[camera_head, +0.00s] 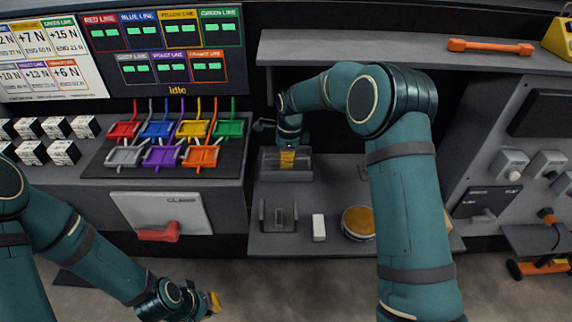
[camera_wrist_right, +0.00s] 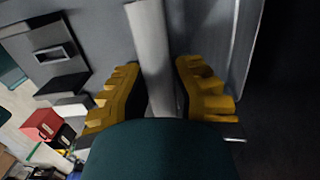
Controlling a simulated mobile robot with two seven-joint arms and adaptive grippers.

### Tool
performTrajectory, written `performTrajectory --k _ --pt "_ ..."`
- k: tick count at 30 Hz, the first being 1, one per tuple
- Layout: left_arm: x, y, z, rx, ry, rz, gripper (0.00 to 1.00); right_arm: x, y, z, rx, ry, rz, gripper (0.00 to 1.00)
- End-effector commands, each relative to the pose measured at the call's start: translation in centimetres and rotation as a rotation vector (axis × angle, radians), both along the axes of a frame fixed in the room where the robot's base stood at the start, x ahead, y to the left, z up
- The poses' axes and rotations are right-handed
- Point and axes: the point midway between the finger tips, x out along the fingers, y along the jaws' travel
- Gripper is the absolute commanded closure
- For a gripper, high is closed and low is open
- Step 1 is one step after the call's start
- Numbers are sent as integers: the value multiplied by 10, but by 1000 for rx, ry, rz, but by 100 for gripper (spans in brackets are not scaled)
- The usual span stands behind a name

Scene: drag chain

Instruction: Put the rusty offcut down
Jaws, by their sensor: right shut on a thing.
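My right gripper (camera_head: 287,158) points down at the grey, open-topped tray (camera_head: 304,172) on the back part of the workbench. In the right wrist view its yellow fingers (camera_wrist_right: 158,95) are closed around a long grey bar (camera_wrist_right: 152,50), taken to be the rusty offcut. No rust shows on it in this dim light. The bar's far end and any contact with the tray are hard to make out. In the head view the gripper hides the bar. My left gripper (camera_head: 213,303) is low at the bottom left, away from the bench; its jaw opening is unclear.
On the bench (camera_head: 285,244) stand a dark bracket-like fixture (camera_head: 277,215), a white block (camera_head: 319,228) and a round amber-topped container (camera_head: 358,222), partly behind my right arm. Colored holders fill the left panel.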

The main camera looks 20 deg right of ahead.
Motion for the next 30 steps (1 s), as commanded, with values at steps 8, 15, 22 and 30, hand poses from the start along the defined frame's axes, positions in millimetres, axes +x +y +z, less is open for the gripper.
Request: performTrajectory --k 8,15,22,30 --pt "1 0 -3 0 -1 0 100 40 -11 -1 1 -1 0 100" --pt "2 0 -8 1 -4 0 100 43 -12 -21 1 1 1 100" --pt "3 0 -14 1 -6 1 100 42 -12 -42 2 3 1 100" --pt "5 1 -24 3 -11 2 100 47 -13 -72 2 -2 0 100"
